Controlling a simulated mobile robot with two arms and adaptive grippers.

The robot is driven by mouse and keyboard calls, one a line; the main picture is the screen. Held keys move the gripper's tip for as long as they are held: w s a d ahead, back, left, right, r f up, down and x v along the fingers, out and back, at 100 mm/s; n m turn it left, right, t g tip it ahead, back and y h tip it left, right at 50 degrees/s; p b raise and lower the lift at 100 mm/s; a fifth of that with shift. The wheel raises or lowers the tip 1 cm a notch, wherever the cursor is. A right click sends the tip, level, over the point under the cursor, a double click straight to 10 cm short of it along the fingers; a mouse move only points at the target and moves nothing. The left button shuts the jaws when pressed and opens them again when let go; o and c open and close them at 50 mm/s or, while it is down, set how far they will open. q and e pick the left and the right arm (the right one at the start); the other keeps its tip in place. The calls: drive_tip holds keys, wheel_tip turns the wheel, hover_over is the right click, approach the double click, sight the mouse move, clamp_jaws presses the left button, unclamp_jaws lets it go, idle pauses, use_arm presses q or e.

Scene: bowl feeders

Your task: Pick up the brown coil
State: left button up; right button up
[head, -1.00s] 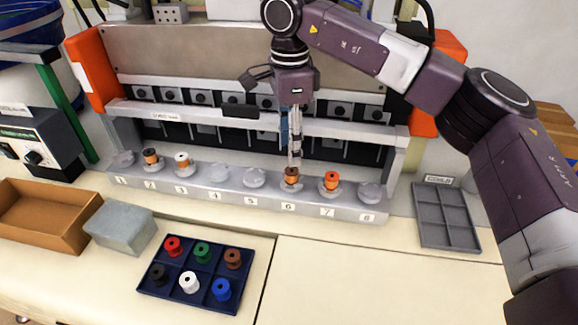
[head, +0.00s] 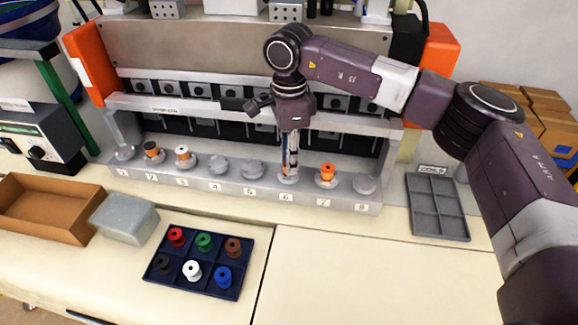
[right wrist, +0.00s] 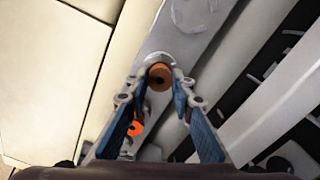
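The brown coil (right wrist: 159,75) shows in the right wrist view between the fingertips of my right gripper (right wrist: 160,82). The fingertips lie close on both sides of it; whether they press on it I cannot tell. In the head view my right gripper (head: 289,168) points down at the holder numbered 6 (head: 287,180), and its fingers hide the coil there. I cannot tell whether the coil sits on the holder or just above it. Another brown coil (head: 233,244) stands in the dark blue tray (head: 195,287). My left gripper is not in view.
An orange coil (head: 327,170) stands on holder 7, right beside my gripper. Black-and-orange (head: 152,150) and white-and-orange coils (head: 183,154) stand on holders 2 and 3. An empty grey tray (head: 438,207) lies at the right. The machine's rail (head: 210,110) runs behind my gripper.

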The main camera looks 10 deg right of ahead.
drive_tip(key=shift+c, duration=1.1)
drive_tip(key=shift+r, duration=0.1)
